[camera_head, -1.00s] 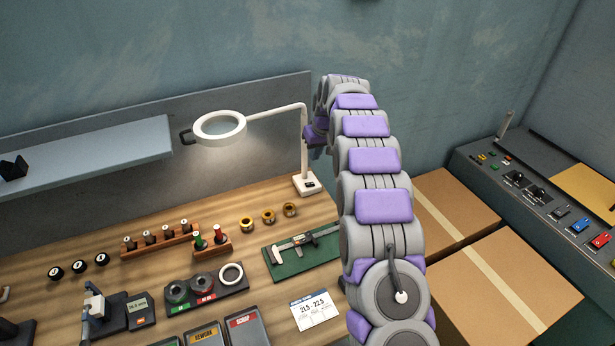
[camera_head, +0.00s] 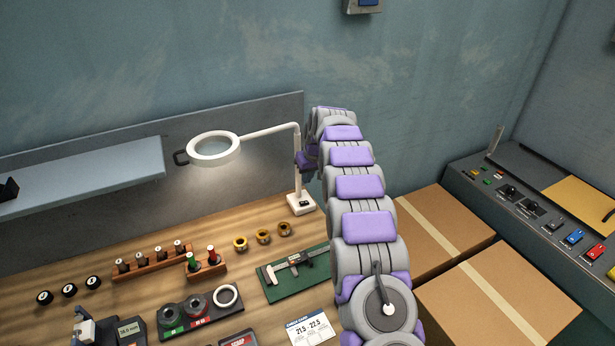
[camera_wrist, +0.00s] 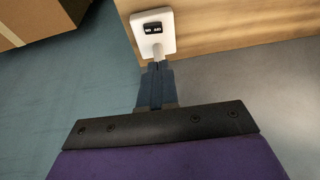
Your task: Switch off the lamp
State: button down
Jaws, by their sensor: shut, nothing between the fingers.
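The white ring lamp (camera_head: 213,150) hangs over the table on a thin arm, and light glows on the panel below it. Its post rises from a white base (camera_head: 301,203) with a dark switch on top. In the wrist view the base (camera_wrist: 168,44) and its black two-part switch (camera_wrist: 153,28) are at the top centre. My gripper (camera_wrist: 157,68) is shut and empty, its dark blue fingers pointing toward the base. The fingertips overlap the lower post in that view; I cannot tell whether they touch it.
Gauges and rings stand on the wooden table, with a caliper on a green mat (camera_head: 271,291) nearest the lamp. A grey shelf (camera_head: 90,180) is at left. Cardboard boxes (camera_head: 500,300) and a control panel (camera_head: 545,215) are at right. A wall box (camera_head: 362,5) is above.

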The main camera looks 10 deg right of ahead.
aim_at(300, 203)
jog(key=x, duration=0.3)
jog(key=b+x, duration=0.1)
jog(key=x, duration=0.2)
jog(key=s+b+x, duration=0.1)
jog(key=x, duration=0.3)
jog(key=shift+a+f, duration=0.1)
jog(key=shift+f, duration=0.45)
jog(key=shift+a+f, duration=0.15)
jog(key=shift+f, duration=0.05)
jog(key=shift+r, duration=0.1)
jog(key=shift+w+d+r+p, duration=0.1)
jog(key=shift+d+p, duration=0.1)
jog(key=shift+d, duration=0.2)
jog(key=shift+w+d+r+p, duration=0.1)
jog(key=shift+d+p, duration=0.1)
jog(key=shift+d, duration=0.2)
